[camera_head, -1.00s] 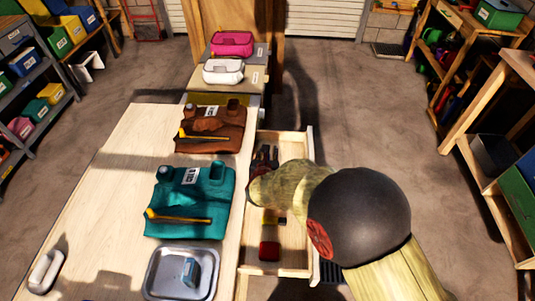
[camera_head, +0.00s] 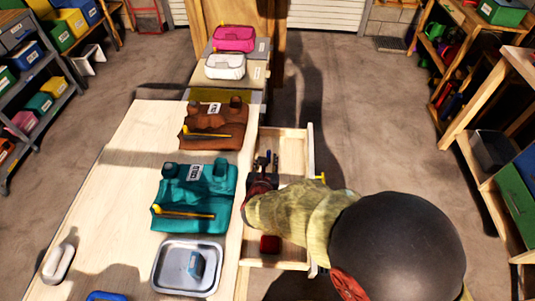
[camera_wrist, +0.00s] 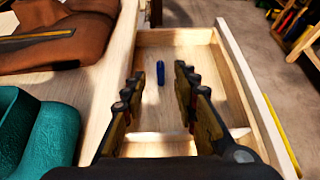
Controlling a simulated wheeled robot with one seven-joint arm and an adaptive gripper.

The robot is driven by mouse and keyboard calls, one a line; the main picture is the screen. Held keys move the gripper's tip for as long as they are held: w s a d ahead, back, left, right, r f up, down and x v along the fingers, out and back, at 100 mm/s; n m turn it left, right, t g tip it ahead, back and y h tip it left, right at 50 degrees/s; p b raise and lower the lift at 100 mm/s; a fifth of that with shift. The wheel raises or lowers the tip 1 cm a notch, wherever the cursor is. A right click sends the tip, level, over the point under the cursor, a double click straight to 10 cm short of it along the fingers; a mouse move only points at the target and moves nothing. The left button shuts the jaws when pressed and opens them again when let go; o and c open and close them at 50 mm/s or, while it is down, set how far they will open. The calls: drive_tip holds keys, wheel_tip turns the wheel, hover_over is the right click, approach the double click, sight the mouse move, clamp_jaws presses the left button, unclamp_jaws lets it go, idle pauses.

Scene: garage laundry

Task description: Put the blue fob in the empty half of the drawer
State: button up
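The drawer (camera_head: 309,150) is pulled out at the right side of the workbench. The small blue fob (camera_wrist: 160,73) is in its far half, shown in the wrist view as a narrow upright shape with bare wood around it. My gripper (camera_head: 266,160) is over the drawer, pointing toward its far end. In the wrist view my gripper (camera_wrist: 159,76) has its fingers spread, with a clear gap on each side of the fob. A red item (camera_head: 270,244) lies in the near half. My arm hides the middle of the drawer.
A teal garment (camera_head: 195,192) and a brown garment (camera_head: 213,122), each with a yellow-handled item, lie on the bench left of the drawer. Open floor lies right of the drawer.

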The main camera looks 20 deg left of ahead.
drive_tip(key=shift+s+d+r, duration=0.15)
drive_tip(key=shift+s+r, duration=0.15)
drive_tip(key=shift+s, duration=0.2)
drive_tip(key=w+d+r+m+h, duration=0.25)
drive_tip(key=d+r+m, duration=0.25)
drive_tip(key=d, duration=0.3)
drive_tip(key=w+d+r+m+h, duration=0.25)
drive_tip(key=d+r+m, duration=0.25)
drive_tip(key=d, duration=0.3)
drive_tip(key=s+d+r+m+g+h, duration=0.2)
drive_tip(key=s+d+r+m, duration=0.1)
drive_tip(key=d+m, duration=0.4)
drive_tip(key=s+d+r+m+g+h, duration=0.1)
drive_tip(key=s+d+r+m+g, duration=0.2)
drive_tip(key=d, duration=0.7)
drive_tip(key=s+d+r+m+g+y, duration=0.1)
drive_tip(key=s+d+r+m, duration=0.15)
drive_tip(key=s+m, duration=0.45)
drive_tip(key=s+d+r+m+g+y, duration=0.1)
drive_tip(key=s+d+m, duration=0.3)
drive_tip(key=s+m, duration=0.25)
drive_tip(key=s+a+r+m+y, duration=0.2)
drive_tip(key=s+a+m+y, duration=0.1)
drive_tip(key=s+m, duration=0.2)
drive_tip(key=shift+s+r+t, duration=0.25)
drive_tip(key=shift+s+t, duration=0.1)
drive_tip(key=shift+t, duration=0.05)
